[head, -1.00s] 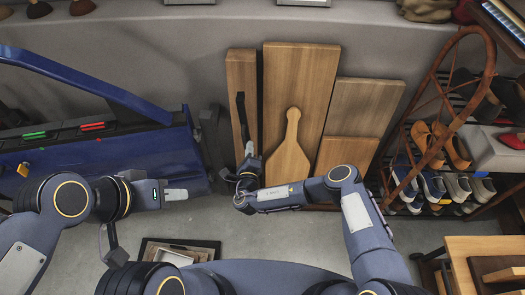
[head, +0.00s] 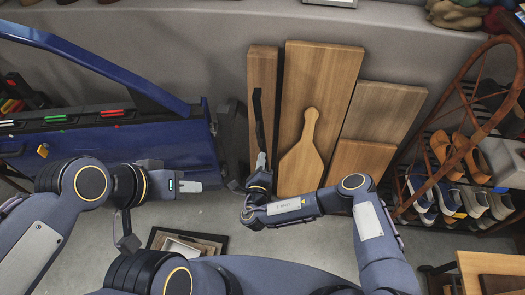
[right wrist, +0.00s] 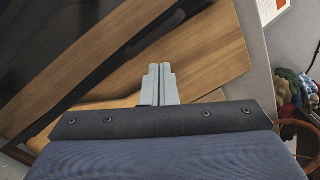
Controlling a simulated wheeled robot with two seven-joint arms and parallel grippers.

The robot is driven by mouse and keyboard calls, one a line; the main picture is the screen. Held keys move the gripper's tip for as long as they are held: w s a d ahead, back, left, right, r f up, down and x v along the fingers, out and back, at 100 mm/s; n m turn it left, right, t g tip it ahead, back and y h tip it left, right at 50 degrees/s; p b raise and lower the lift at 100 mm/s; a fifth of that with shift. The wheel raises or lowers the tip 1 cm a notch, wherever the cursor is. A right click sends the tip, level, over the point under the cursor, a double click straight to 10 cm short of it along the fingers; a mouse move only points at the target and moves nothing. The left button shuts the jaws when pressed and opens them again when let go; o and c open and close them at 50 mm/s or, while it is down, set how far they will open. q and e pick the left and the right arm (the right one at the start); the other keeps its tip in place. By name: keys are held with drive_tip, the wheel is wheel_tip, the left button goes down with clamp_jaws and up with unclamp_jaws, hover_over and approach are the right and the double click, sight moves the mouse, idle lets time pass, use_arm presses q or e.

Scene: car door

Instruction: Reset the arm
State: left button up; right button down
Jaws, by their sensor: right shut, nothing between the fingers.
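My left gripper (head: 190,186) is in front of the blue car door (head: 180,145), its pale fingers pointing right. It holds nothing that I can see, and from this side its finger gap is not clear. My right gripper (head: 261,161) points up the picture at the foot of the leaning wooden boards (head: 322,90). In the right wrist view its two grey fingers (right wrist: 159,84) are together with nothing between them, with the boards behind. I cannot tell from this view whether they touch the boards.
A paddle-shaped board (head: 303,160) leans among the boards. A shoe rack (head: 455,205) with a curved wooden frame stands at the right, and a wooden table (head: 480,265) at lower right. A dark tray (head: 205,242) lies on the floor near my base. Bare floor (head: 300,245) shows between.

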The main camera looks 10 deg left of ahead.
wheel_tip(320, 180, up, 21)
drive_tip(key=w+n+t+y, duration=0.25)
drive_tip(key=n+y, duration=0.25)
drive_tip(key=y, duration=0.7)
drive_tip(key=s+d+r+n+g+y, duration=0.2)
drive_tip(key=s+r+n+g+y, duration=0.95)
drive_tip(key=r+n+g, duration=0.6)
drive_tip(key=s+d+f+n+g+h, duration=0.2)
drive_tip(key=s+d+g+h, duration=0.15)
drive_tip(key=s+h, duration=0.2)
drive_tip(key=s+d+f+n+g+h, duration=0.1)
drive_tip(key=s+d+n+g+h, duration=0.2)
drive_tip(key=s+d+h, duration=0.3)
drive_tip(key=s+d+f+m+t+h, duration=0.2)
drive_tip(key=s+d+m+t+h, duration=0.1)
drive_tip(key=d, duration=0.6)
drive_tip(key=s+d+f+m+t+h, duration=0.3)
drive_tip(key=s+d+t+h, duration=0.2)
drive_tip(key=d, duration=0.5)
drive_tip(key=shift+m+t+h, duration=0.35)
drive_tip(key=shift+t+h, duration=0.2)
drive_tip(key=shift+h, duration=0.15)
